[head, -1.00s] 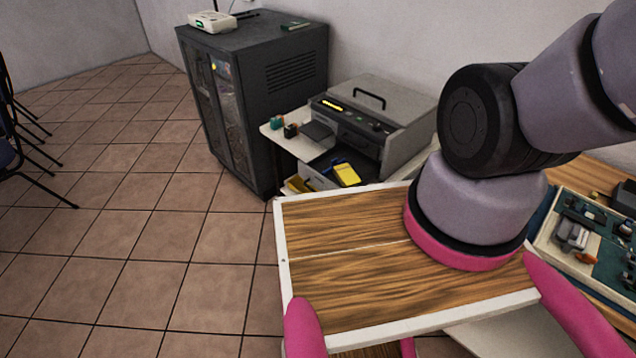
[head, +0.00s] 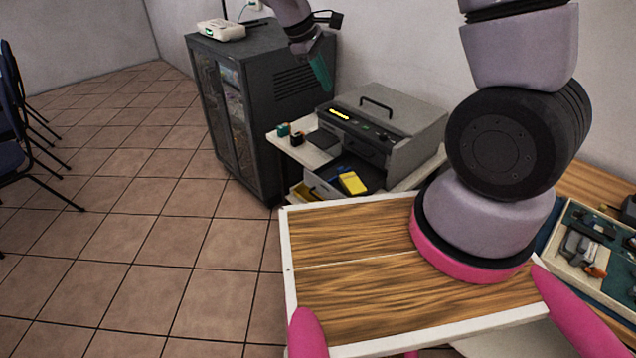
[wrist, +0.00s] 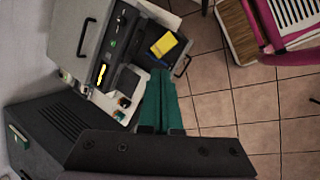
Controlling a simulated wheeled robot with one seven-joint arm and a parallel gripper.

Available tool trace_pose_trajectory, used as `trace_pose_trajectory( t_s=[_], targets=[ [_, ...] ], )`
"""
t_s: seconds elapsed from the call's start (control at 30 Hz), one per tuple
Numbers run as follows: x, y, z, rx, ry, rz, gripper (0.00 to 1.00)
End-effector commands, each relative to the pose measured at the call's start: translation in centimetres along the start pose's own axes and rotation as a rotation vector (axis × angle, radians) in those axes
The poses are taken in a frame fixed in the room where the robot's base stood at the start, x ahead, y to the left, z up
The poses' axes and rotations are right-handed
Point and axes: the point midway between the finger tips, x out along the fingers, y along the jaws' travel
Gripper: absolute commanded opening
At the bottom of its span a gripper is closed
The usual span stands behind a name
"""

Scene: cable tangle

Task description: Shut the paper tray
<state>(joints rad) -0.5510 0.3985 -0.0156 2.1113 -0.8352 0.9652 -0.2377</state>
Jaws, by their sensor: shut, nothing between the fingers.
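The grey printer (head: 400,112) stands on a white stand by the wall. Its dark paper tray (head: 372,177) is pulled out at the front, with a yellow block (head: 353,183) lying in it. In the wrist view the tray (wrist: 176,52) shows a bar handle (wrist: 183,66) on its outer edge. My gripper (head: 322,84) has teal fingers, shut and empty. It hangs in the air beside the dark cabinet, above and behind the tray, apart from it. In the wrist view its fingertips (wrist: 162,74) overlap the picture of the tray's near side.
A dark cabinet (head: 262,75) with a white device (head: 221,30) on top stands left of the printer. Small green and dark items (head: 290,135) lie on the stand. A wooden-topped table (head: 340,230) is in front. Tiled floor at left is open, with chairs (head: 20,130) beyond.

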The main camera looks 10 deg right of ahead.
Motion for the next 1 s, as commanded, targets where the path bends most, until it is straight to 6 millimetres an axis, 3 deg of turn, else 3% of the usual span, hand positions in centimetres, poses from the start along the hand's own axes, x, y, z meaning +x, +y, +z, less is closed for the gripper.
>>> trace_pose_trajectory(
  t_s=[0.03, 0.2, 0.5, 0.6, 0.73, 1.0],
  targets=[
    [1.7, -1.2, -1.7, -0.087, -0.031, 0.022, 0.0],
    [7.0, -5.0, -6.4, -0.378, -0.115, 0.113, 0.0],
    [17.3, -13.3, -12.3, -0.879, -0.244, 0.269, 0.0],
    [20.0, -15.5, -13.3, -1.003, -0.272, 0.308, 0.0],
    [22.1, -17.3, -13.9, -1.101, -0.294, 0.34, 0.0],
    [24.4, -17.2, -13.9, -1.136, -0.304, 0.349, 0.0]
  ],
)
